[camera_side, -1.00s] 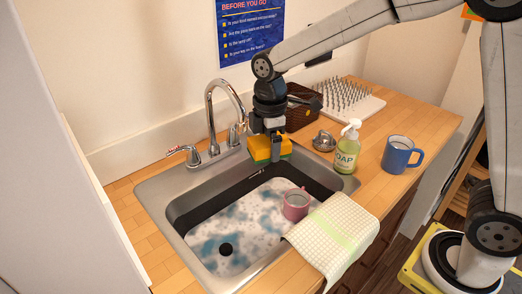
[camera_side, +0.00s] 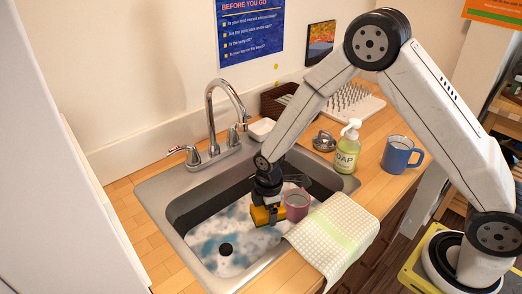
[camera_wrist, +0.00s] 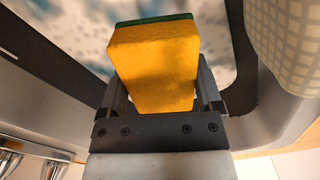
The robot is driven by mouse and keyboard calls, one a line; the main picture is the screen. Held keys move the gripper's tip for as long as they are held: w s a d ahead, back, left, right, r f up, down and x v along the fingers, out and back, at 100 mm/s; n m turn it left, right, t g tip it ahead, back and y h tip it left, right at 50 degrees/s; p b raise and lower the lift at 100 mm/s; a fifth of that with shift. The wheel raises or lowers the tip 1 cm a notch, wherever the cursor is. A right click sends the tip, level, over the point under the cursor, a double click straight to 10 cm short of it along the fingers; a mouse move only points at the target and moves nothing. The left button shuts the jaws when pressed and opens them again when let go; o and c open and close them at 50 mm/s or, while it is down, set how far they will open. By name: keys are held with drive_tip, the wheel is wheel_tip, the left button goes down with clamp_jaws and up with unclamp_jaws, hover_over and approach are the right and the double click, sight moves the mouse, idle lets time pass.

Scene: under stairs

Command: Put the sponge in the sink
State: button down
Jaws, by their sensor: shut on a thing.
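The yellow sponge (camera_side: 266,215) with a green side is low inside the sink basin, just left of the pink mug. In the wrist view the sponge (camera_wrist: 155,65) sits between the two fingers, its green layer along the top edge. My gripper (camera_side: 268,203) is shut on it and points down into the sink. The steel sink (camera_side: 160,205) has a dark inner wall and a floor of foamy bluish-white suds. I cannot tell whether the sponge touches the sink floor.
The pink mug (camera_side: 297,204) stands in the sink close to my gripper. A checked cloth (camera_side: 335,235) hangs over the front right rim. The faucet (camera_side: 213,115) rises behind. A soap bottle (camera_side: 347,150) and a blue mug (camera_side: 399,157) stand on the right counter.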

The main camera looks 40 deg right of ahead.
drive_tip(key=shift+f, duration=0.25)
drive_tip(key=shift+f, duration=0.15)
hover_over(267, 239)
drive_tip(key=shift+s+f, duration=0.1)
drive_tip(key=shift+f, duration=2.65)
drive_tip(key=shift+f, duration=2.05)
drive_tip(key=shift+f, duration=0.1)
unclamp_jaws()
